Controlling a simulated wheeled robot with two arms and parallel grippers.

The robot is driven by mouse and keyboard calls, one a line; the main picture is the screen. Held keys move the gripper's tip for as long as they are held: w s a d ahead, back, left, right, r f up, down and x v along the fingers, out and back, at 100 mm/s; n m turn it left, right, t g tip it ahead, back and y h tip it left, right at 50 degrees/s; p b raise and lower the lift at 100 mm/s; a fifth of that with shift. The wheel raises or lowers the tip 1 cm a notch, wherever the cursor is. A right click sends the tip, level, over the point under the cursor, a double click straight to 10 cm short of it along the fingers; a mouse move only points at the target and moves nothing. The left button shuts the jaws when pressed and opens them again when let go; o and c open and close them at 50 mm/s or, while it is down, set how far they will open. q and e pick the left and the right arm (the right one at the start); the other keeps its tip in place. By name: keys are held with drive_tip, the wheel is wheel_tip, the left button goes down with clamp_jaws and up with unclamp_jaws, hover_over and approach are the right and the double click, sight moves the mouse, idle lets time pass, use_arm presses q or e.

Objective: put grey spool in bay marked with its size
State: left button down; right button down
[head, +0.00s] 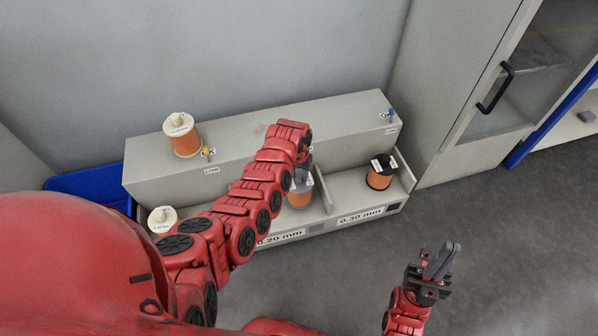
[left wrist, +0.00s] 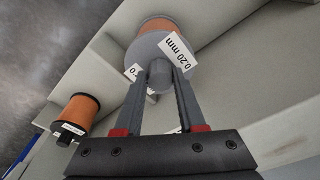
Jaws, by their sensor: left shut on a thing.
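The grey spool (head: 300,194), wound with orange wire, is upright in or just over the middle bay of the shelf unit, behind the 0.20 mm label (head: 281,238). In the left wrist view, the grey spool (left wrist: 166,42) carries a tag reading 0.20 mm. My left gripper (left wrist: 160,78) is shut on its grey knob. In the head view, my left arm hides part of the spool and bay; I cannot tell whether the spool touches the bay floor. My right gripper (head: 440,262) is over the floor at the lower right, away from the unit; its jaw opening is unclear.
A black spool (head: 380,173) stands in the right bay, behind the 0.30 mm label (head: 360,215). A white spool (head: 162,219) is in the left bay, and another white spool (head: 182,135) stands on the upper ledge. A divider (head: 322,188) separates middle and right bays. A blue bin (head: 90,185) is left.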

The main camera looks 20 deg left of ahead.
use_arm(q)
drive_tip(key=shift+w+f+b, duration=0.1)
drive_tip(key=shift+f+b, duration=0.25)
drive_tip(key=shift+f, duration=0.7)
drive_tip(key=shift+f, duration=0.2)
drive_tip(key=c, duration=0.5)
unclamp_jaws()
